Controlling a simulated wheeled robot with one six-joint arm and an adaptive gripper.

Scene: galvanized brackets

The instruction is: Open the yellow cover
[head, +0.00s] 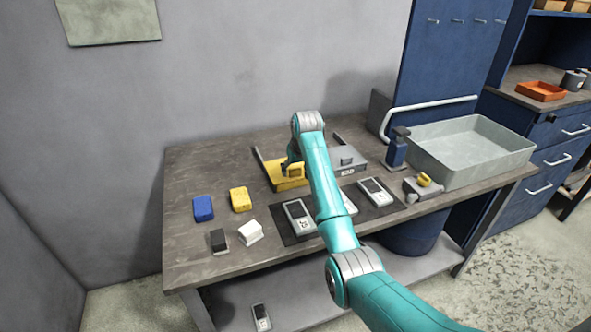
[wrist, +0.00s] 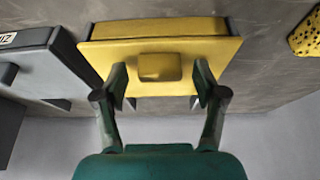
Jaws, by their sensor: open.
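The yellow cover (head: 284,184) lies flat on the workbench near the wall, and it looks closed. In the wrist view the yellow cover (wrist: 215,50) fills the upper middle, with a raised yellow knob (wrist: 160,67) near one edge. My gripper (wrist: 160,78) is open, with one finger on each side of the knob and a gap between each finger and the knob. In the head view my gripper (head: 292,163) is over the cover, partly hidden by my arm. Whether the fingertips touch the cover cannot be told.
A grey labelled cover (head: 346,160) sits beside the yellow one. Handheld devices (head: 299,216) lie on a dark mat in front. Blue (head: 203,208) and yellow (head: 240,199) blocks stand to the left. A grey basin (head: 470,150) is at the right.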

